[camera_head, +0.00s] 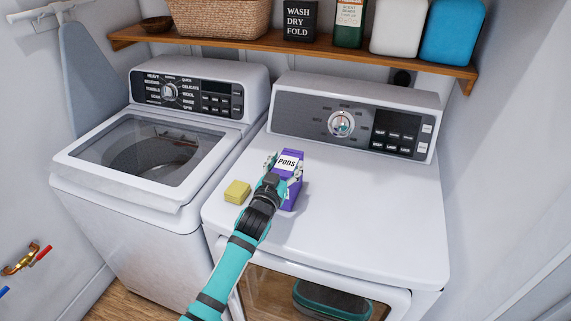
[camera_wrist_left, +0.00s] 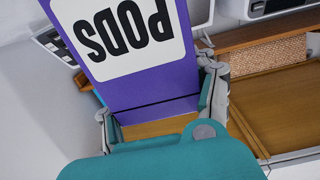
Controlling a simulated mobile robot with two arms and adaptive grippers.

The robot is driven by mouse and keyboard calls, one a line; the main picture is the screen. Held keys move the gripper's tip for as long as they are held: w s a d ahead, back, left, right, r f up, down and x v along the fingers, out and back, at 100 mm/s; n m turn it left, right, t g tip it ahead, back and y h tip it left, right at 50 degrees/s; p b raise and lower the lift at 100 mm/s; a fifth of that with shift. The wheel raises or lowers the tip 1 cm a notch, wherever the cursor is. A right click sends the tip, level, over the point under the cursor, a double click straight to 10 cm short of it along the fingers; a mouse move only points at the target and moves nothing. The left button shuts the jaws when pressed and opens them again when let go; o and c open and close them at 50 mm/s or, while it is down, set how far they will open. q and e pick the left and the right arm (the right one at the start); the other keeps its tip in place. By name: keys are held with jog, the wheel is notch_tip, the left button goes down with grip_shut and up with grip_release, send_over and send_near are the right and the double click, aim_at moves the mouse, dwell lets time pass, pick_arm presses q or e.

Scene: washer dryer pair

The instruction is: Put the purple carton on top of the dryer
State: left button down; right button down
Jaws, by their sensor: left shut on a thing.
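The purple carton (camera_head: 291,196) has a white label reading PODS. My left gripper (camera_head: 283,171) is shut on it, with a finger on either side. In the head view the carton appears upright over the front left part of the dryer (camera_head: 350,205) top. I cannot tell whether its base touches the surface. In the left wrist view the carton (camera_wrist_left: 150,82) fills the space between the fingers of my left gripper (camera_wrist_left: 163,105), its label upside down. My right gripper is not in view.
A yellow block (camera_head: 237,191) lies on the dryer just left of the carton. The washer (camera_head: 110,205) stands to the left. A wooden shelf (camera_head: 270,48) above holds a basket (camera_head: 215,18) and several containers. The dryer's middle and right are clear.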

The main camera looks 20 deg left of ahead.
pick_arm(q)
jog(key=c, duration=0.7)
grip_release()
jog(key=shift+f, duration=0.1)
jog(key=shift+c, duration=0.2)
jog(key=o, duration=0.4)
jog(key=shift+c, duration=0.2)
jog(key=s+b, duration=0.2)
jog(key=s, duration=1)
jog(key=shift+a, duration=0.25)
